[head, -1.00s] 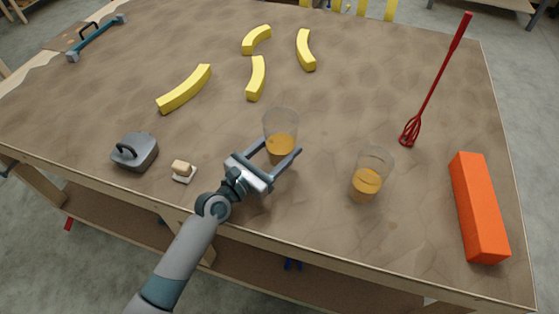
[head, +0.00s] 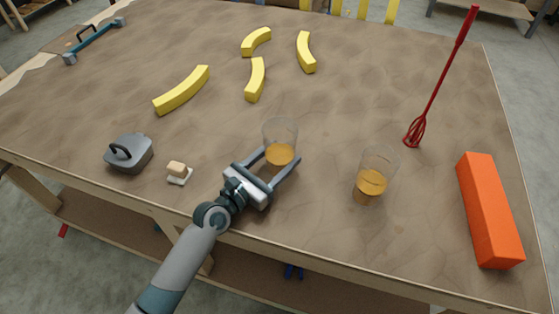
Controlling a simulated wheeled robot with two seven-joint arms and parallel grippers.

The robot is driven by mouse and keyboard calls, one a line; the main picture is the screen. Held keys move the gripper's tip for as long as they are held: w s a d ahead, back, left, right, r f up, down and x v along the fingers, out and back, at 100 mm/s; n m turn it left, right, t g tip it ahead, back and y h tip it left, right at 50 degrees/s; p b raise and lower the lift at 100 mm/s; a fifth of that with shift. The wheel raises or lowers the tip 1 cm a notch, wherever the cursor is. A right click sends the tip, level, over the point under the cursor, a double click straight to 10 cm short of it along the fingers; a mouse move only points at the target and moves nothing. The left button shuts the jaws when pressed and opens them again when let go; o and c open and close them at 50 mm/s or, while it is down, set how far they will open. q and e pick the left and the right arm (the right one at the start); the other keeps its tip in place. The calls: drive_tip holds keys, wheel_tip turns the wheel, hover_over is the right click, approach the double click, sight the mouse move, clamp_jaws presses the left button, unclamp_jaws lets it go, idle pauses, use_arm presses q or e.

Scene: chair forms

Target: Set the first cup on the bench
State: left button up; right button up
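A clear cup with amber liquid (head: 280,142) stands upright between the two fingers of my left gripper (head: 280,156) in the head view. The fingers lie close along both sides of the cup and appear shut on it. The cup is near the front middle of the brown bench (head: 330,110); I cannot tell whether its base touches the top. A second clear cup with amber liquid (head: 372,180) stands upright on the bench to the right, apart from the gripper. My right gripper is not in view.
A grey lidded object (head: 130,153) and a small pale block on a white base (head: 178,172) lie left of my gripper. Several yellow curved pieces (head: 182,91) lie farther back. A red whisk (head: 436,90) and an orange block (head: 488,212) are at the right.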

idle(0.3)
use_arm(q)
drive_tip(key=shift+f, duration=0.15)
drive_tip(key=o, duration=0.7)
drive_tip(key=shift+o, duration=0.4)
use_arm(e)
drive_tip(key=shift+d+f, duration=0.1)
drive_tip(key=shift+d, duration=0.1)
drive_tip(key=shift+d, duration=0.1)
use_arm(q)
drive_tip(key=b+v, duration=0.2)
drive_tip(key=v, duration=0.9)
drive_tip(key=shift+s+a, duration=0.2)
drive_tip(key=shift+s, duration=0.1)
drive_tip(key=shift+s+a, duration=0.1)
drive_tip(key=shift+a, duration=0.05)
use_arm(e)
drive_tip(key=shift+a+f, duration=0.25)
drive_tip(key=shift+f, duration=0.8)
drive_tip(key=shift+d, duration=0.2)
